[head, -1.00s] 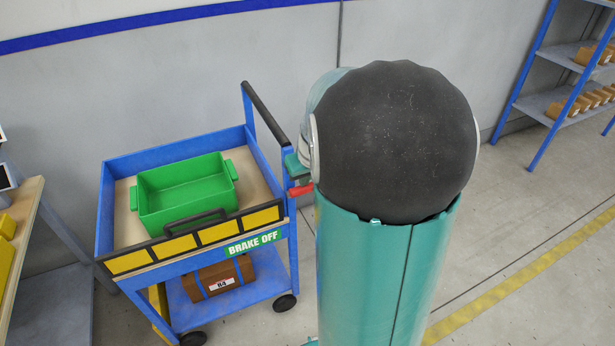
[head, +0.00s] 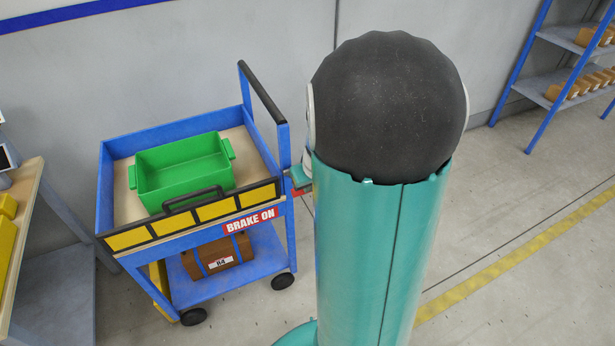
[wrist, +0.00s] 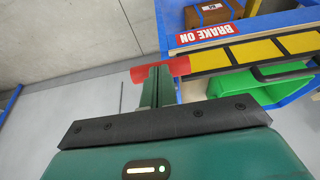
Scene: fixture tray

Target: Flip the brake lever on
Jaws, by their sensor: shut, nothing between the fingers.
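The brake lever is red and sits at the right side of the blue cart (head: 290,135). In the wrist view the red lever (wrist: 180,66) is right at the tips of my gripper (wrist: 157,78), whose fingers are together with nothing between them; I cannot tell whether they touch it. In the head view my arm hides most of the lever, and only a small red part (head: 297,192) shows below the gripper. The cart's sign (head: 251,221) is red and reads BRAKE ON; it also shows in the wrist view (wrist: 204,33).
A green bin (head: 180,175) stands on the cart's top deck, behind a yellow-and-black front panel (head: 218,208). A brown box (head: 218,256) lies on the lower shelf. A bench (head: 22,215) stands at the left and blue shelving (head: 545,75) at the back right. The floor right of my arm is clear.

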